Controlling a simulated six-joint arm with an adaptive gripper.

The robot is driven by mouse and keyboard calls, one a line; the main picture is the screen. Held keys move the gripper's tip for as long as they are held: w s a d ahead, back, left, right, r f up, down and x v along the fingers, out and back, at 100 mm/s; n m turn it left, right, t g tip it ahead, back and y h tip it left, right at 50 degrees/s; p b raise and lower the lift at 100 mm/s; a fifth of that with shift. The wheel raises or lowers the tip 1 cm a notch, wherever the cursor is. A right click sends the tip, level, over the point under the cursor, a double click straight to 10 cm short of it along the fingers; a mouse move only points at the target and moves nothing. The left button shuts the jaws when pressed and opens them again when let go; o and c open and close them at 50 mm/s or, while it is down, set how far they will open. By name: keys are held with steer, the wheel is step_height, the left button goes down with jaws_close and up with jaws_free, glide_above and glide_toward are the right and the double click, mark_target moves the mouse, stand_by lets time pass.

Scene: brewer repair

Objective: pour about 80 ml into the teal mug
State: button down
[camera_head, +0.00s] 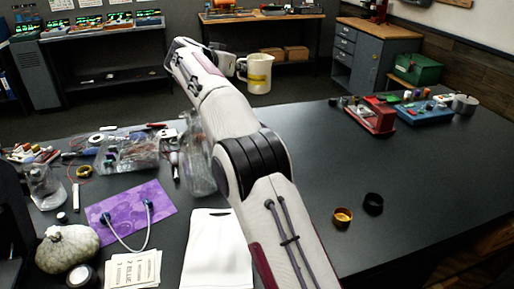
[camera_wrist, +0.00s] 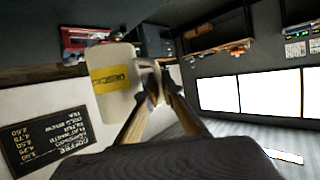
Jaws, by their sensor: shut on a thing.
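A cream jug (camera_head: 258,78) with a yellow label hangs in the air beyond the table's far edge in the head view, looking about upright. My gripper (camera_head: 238,66) is at its left side. In the wrist view the same jug (camera_wrist: 115,95) fills the left middle, and my gripper (camera_wrist: 157,85) is shut on its handle. The jug's contents cannot be seen. I cannot make out a teal mug in either view; my arm hides part of the table.
The dark table holds a purple mat (camera_head: 165,198), clear containers and small parts at left. A yellow ring (camera_head: 342,216) and black ring (camera_head: 373,203) lie at right. The middle right is clear.

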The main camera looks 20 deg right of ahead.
steer(key=a+f, duration=0.2)
steer(key=a, duration=0.5)
steer(key=a+f+n, duration=0.1)
steer(key=a+f, duration=0.2)
steer(key=a, duration=0.5)
steer(key=shift+w+f+t+y, duration=0.15)
steer(key=shift+f+t+y, duration=0.05)
steer(key=shift+t+y, duration=0.2)
steer(key=s+d+r+m+t+y, duration=0.1)
steer(key=s+d+m+t+y, duration=0.1)
steer(key=d+m, duration=0.4)
steer(key=shift+s+d+r+y+p, duration=0.35)
steer(key=shift+s+d+y, duration=0.35)
steer(key=shift+y, duration=0.7)
steer(key=shift+s+d+m+t+y+p, duration=0.35)
steer(key=shift+d+m+t+y+p, duration=0.1)
steer(key=shift+m, duration=0.35)
steer(key=shift+w+a+f+p, duration=0.1)
steer(key=shift+a+p, duration=0.05)
steer(key=shift+p, duration=0.35)
steer(key=shift+d+m+t+p, duration=0.25)
steer(key=shift+d+m+p, duration=0.1)
steer(key=shift+m+p, duration=0.15)
